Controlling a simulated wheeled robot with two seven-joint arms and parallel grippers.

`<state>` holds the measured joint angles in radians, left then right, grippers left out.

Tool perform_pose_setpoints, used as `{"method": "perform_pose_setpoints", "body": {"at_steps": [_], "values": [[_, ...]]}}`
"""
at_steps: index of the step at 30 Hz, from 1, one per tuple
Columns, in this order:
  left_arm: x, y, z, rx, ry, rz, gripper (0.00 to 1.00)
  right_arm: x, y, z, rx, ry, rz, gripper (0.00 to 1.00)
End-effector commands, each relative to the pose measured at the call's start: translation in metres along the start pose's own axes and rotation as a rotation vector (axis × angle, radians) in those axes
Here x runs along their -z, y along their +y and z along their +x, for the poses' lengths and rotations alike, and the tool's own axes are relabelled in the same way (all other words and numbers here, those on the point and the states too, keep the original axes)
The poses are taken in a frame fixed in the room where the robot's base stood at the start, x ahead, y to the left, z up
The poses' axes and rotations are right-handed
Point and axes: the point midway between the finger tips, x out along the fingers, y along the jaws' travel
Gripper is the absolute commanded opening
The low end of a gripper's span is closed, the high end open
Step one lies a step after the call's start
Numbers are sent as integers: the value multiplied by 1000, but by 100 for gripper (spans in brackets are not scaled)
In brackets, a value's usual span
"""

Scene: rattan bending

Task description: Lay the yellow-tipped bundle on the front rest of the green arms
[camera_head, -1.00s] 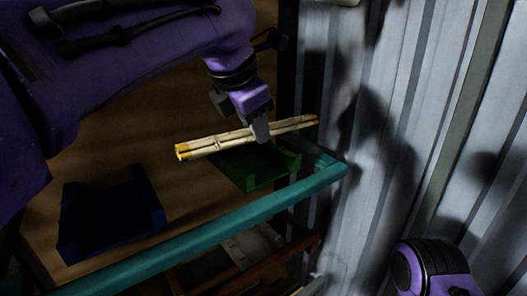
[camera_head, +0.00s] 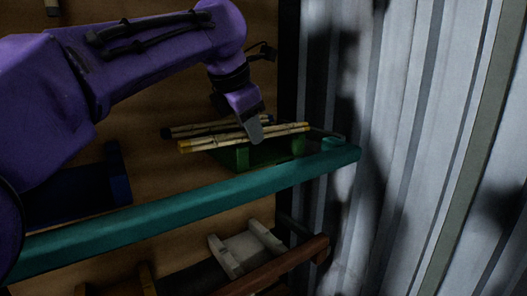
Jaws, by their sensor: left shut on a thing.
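The yellow-tipped bundle (camera_head: 214,142) of pale canes lies roughly level in my left gripper (camera_head: 254,131). The gripper is shut around it near its middle, and its grey finger hides part of the canes. The green arms (camera_head: 262,157) are just below the bundle, partly covered by it. A small gap or contact between bundle and green arms cannot be told apart. My right gripper is not in view.
Dark-tipped canes (camera_head: 190,131) show just behind the bundle. A teal bar (camera_head: 200,207) crosses in front. A dark blue holder (camera_head: 120,176) is at left; a pale grey holder (camera_head: 244,249) is below. A corrugated metal wall (camera_head: 400,150) stands at right.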

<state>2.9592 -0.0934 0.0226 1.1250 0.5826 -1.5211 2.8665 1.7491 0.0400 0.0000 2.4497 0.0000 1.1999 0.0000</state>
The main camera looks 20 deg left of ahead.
Motion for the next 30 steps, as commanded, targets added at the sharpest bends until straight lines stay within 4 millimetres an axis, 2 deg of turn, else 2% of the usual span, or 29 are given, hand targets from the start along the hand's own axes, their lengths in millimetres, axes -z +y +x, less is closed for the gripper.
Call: {"method": "perform_pose_setpoints", "body": {"at_steps": [1,5,11,12,14,24,25,28,30], "values": [[5,-2,7,-5,1,-3,1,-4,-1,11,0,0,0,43],[5,1,2,-5,4,-4,0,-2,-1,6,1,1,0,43],[7,-1,5,-4,4,-4,0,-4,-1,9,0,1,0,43],[6,0,4,-4,4,-4,39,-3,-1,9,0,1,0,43],[6,0,4,-5,4,-4,58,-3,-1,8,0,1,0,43],[4,2,-2,-6,3,-5,58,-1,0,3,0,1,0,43],[6,2,-2,-7,2,-7,58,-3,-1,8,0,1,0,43],[7,2,-18,-11,-1,-9,58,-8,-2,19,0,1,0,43],[5,2,-40,-10,-1,-7,58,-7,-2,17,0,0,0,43]]}}
